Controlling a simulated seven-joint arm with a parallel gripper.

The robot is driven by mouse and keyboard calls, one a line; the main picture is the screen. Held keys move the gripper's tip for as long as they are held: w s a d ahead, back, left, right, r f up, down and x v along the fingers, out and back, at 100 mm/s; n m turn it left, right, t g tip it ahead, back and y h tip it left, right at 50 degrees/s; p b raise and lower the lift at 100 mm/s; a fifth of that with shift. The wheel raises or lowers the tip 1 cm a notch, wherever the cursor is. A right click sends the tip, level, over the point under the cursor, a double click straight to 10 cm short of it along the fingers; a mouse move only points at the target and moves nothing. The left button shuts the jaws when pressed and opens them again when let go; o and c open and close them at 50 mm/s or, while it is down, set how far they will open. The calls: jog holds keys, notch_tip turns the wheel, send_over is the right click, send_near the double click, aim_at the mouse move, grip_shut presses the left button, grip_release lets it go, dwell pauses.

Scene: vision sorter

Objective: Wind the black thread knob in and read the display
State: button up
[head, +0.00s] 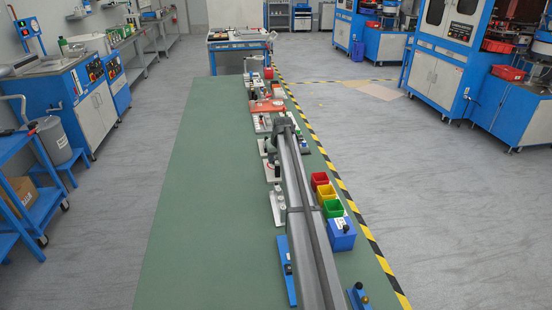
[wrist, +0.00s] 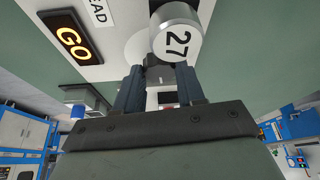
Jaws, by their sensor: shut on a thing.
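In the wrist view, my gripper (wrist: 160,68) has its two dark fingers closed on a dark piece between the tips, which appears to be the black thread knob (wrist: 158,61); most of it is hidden. Just past the tips is a silver cylinder (wrist: 175,34) with a white face marked 27. The display (wrist: 72,35) on the white plate is lit and reads GO in orange. The cut-off letters EAD stand beside it. In the head view my arm covers much of the row of stations, and the gripper cannot be made out clearly.
The long green table (head: 205,180) holds a row of small stations along its right side. Red (head: 319,180), yellow (head: 333,208) and blue (head: 341,236) containers stand right of my arm. The table's left half is clear.

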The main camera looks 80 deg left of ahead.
jog(key=o, duration=1)
jog(key=shift+o, duration=0.2)
jog(key=v, duration=1.3)
jog(key=shift+d+r, duration=0.15)
jog(key=shift+r, duration=0.25)
jog(key=shift+w, duration=0.2)
